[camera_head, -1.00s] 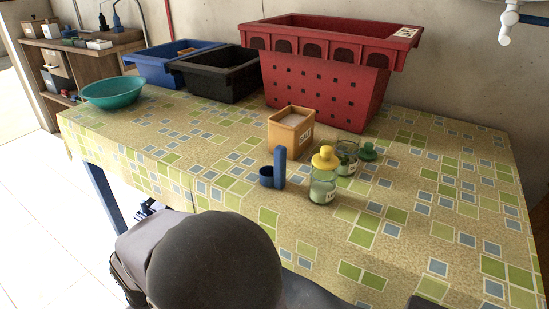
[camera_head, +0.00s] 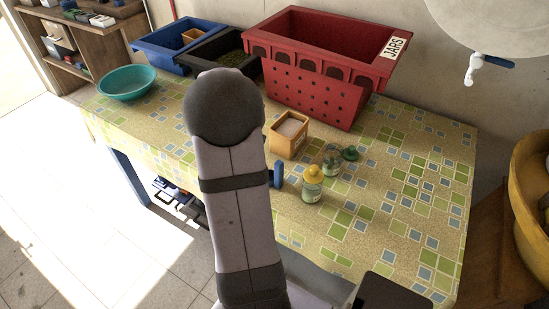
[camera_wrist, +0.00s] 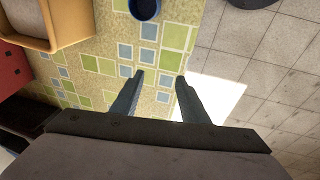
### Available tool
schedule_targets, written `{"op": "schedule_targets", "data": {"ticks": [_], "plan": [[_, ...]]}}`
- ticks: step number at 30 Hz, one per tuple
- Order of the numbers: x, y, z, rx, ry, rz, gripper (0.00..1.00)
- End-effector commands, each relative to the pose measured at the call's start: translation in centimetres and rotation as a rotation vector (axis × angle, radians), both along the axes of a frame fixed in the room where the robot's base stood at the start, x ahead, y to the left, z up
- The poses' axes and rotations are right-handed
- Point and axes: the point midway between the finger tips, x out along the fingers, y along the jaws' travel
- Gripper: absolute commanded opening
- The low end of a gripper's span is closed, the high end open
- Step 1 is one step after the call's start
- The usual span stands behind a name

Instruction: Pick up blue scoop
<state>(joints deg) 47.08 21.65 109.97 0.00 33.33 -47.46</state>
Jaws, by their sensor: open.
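The blue scoop (camera_head: 277,175) stands upright on the tiled-pattern tablecloth, mostly hidden behind my arm in the head view; only its handle shows. In the wrist view the scoop's round cup (camera_wrist: 145,8) is at the top edge, cut off by the frame. My gripper (camera_wrist: 160,76) is open and empty in the wrist view. Its fingertips are apart from the scoop, which lies above them in the picture, near the table's edge. In the head view my arm hides the gripper.
A wooden box (camera_head: 288,138) stands beside the scoop; it also shows in the wrist view (camera_wrist: 50,43). Jars with a yellow lid (camera_head: 312,188) and a green lid (camera_head: 349,153) stand to the right. A red crate (camera_head: 305,92) is behind. The table's right side is clear.

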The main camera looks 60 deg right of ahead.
Motion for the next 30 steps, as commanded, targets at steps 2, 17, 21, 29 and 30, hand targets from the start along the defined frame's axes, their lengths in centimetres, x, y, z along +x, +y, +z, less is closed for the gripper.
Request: {"op": "schedule_targets", "data": {"ticks": [2,17,21,29,30], "plan": [[-3.7,-2.3,2.6,0.045,0.056,-0.038,0.41],[-12.7,-5.0,4.6,0.202,0.171,-0.088,0.41],[-12.7,-5.0,4.1,0.203,0.172,-0.088,0.41],[-12.6,-5.0,2.5,0.202,0.171,-0.088,0.41],[-12.6,-5.0,2.5,0.201,0.17,-0.088,0.41]]}}
